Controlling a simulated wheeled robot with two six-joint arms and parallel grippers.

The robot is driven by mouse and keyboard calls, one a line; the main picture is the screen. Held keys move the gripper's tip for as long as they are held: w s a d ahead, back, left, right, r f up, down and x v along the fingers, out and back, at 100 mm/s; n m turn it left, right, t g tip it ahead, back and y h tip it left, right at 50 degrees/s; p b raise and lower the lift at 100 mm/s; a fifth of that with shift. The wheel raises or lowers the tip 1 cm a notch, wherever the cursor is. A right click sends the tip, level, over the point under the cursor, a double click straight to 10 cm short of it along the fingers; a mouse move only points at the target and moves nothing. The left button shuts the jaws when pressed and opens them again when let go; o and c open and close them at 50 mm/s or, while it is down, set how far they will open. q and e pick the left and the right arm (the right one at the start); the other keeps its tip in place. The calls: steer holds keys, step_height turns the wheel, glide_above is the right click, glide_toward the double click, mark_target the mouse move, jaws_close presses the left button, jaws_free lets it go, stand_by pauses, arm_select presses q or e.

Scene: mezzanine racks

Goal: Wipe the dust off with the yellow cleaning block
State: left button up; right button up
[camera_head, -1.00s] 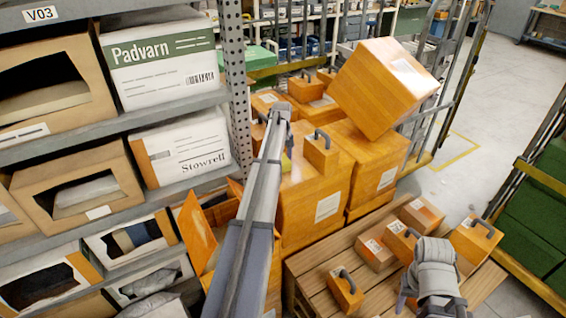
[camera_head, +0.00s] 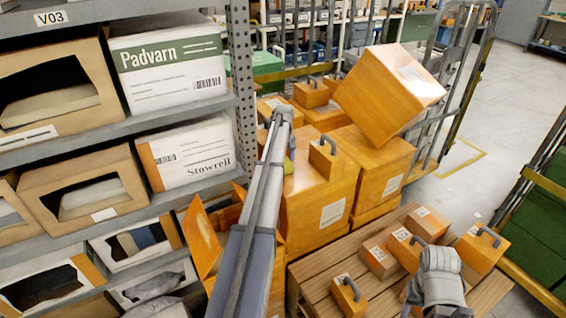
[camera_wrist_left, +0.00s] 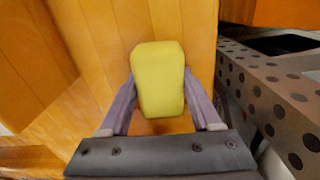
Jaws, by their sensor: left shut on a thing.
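The yellow cleaning block (camera_wrist_left: 158,80) sits between the two fingers of my left gripper (camera_wrist_left: 158,100) in the left wrist view. My left gripper is shut on it. In the head view the yellow block (camera_head: 292,146) is only a sliver beside the end of my left arm, close to a large orange wooden box (camera_head: 318,193). Wooden surfaces lie behind the block in the wrist view. I cannot tell whether it touches them. No dust is clearly distinguishable. My right wrist shows at the bottom right of the head view, but its fingers cannot be made out.
A grey shelf rack with a perforated post (camera_head: 241,90) stands on the left, holding cartons. A tilted wooden box (camera_head: 390,92) rests on the stack behind. A slatted wooden pallet (camera_head: 325,268) carries several small handled boxes. Open floor (camera_head: 490,115) lies at the right.

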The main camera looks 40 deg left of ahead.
mark_target(301, 189)
arm_select(q)
steer(key=shift+s+d, duration=0.3)
steer(key=shift+d, duration=0.35)
steer(key=shift+s+d, duration=0.3)
steer(key=shift+d, duration=0.35)
steer(key=shift+s+d, duration=0.45)
steer(key=shift+d, duration=0.45)
steer(key=shift+s+d, duration=0.45)
steer(key=shift+d, duration=0.4)
steer(key=shift+s+d, duration=0.25)
steer(key=shift+d, duration=0.4)
steer(key=shift+s+d, duration=0.25)
steer(key=shift+d, duration=0.4)
steer(key=shift+s+d+f, duration=0.1)
steer(key=shift+s+d, duration=0.35)
steer(key=shift+d, duration=0.35)
steer(key=shift+s+d, duration=0.4)
steer(key=shift+d, duration=0.35)
